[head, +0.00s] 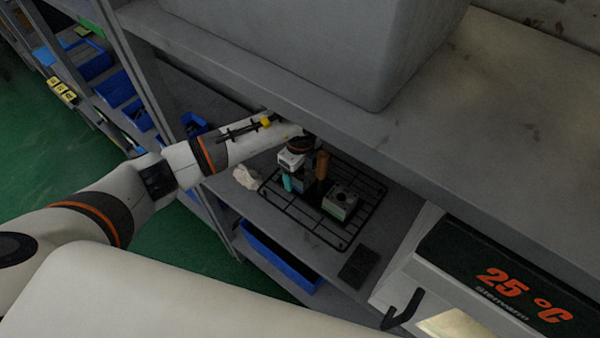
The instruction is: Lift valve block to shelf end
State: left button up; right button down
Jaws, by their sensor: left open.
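A valve block (341,200), a grey cube with a dark round opening on top and a greenish front face, sits on a black wire rack (300,222) on the lower shelf. My left arm reaches in from the left, and my left gripper (301,182) is over the rack, just left of this block and apart from it. The gripper is open; its fingers are small and dark here. Whether a second block sits between or under them I cannot tell. A teal piece (287,183) and an orange-brown cylinder (322,164) show beside the gripper. My right gripper is out of view.
The upper shelf (470,130) overhangs the rack closely and bears a large grey bin (330,40). A black flat pad (359,267) lies right of the rack, near a device reading 25 °C (520,290). A crumpled pale cloth (246,177) lies left. A blue bin (280,262) is below.

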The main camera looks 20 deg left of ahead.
pick_arm(q)
jog(key=c, duration=1.3)
jog(key=shift+r, duration=0.1)
jog(key=shift+c, duration=0.3)
jog(key=shift+w+r, duration=0.1)
